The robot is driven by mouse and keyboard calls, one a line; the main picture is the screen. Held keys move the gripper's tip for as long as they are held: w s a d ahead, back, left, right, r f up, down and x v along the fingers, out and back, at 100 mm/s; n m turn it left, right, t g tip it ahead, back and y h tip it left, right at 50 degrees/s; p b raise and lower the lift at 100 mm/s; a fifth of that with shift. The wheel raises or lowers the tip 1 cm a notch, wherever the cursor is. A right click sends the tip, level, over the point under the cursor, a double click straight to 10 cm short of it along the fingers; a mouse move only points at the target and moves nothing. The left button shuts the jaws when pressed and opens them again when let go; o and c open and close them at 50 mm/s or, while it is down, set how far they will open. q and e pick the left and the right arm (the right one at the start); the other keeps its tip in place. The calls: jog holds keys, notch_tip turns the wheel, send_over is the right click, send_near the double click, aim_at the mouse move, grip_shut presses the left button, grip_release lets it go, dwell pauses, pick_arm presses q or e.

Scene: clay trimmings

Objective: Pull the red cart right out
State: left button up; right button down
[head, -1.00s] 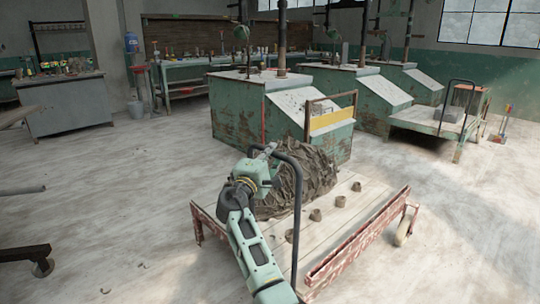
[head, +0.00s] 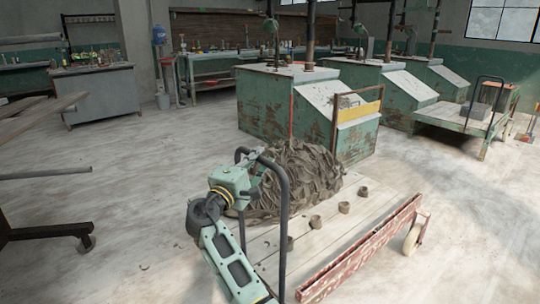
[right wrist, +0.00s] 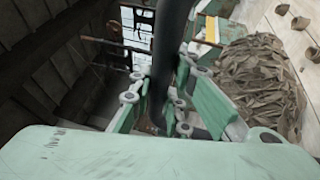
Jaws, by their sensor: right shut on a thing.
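The red cart (head: 365,250) is a flat pale deck with worn red side rails, low in the middle of the head view. Its dark tubular push handle (head: 283,215) rises at the near left end. My right gripper (head: 262,167) is shut on the handle near its upper part. In the right wrist view the handle (right wrist: 172,45) runs between the fingers. A heap of grey-brown clay trimmings (head: 300,175) and several small clay pieces (head: 315,222) sit on the deck. The cart's near end is partly hidden by my arm and cut off by the frame. My left gripper is not in view.
A green kiln-like box (head: 265,105) with a sloped front stands just behind the cart. Another cart (head: 450,118) stands at the right. A dark wheeled frame (head: 50,235) is at the left edge. Bare floor (head: 130,200) lies between that frame and the cart.

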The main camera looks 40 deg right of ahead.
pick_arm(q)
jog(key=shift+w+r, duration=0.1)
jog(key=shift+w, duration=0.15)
pick_arm(e)
jog(key=shift+a+r, duration=0.15)
jog(key=shift+a, duration=0.9)
jog(key=c, duration=1.6)
grip_release()
jog(key=shift+w, duration=0.15)
jog(key=shift+c, duration=0.2)
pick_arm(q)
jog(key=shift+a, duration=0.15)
pick_arm(e)
jog(key=shift+d, duration=0.1)
jog(key=v, duration=1.2)
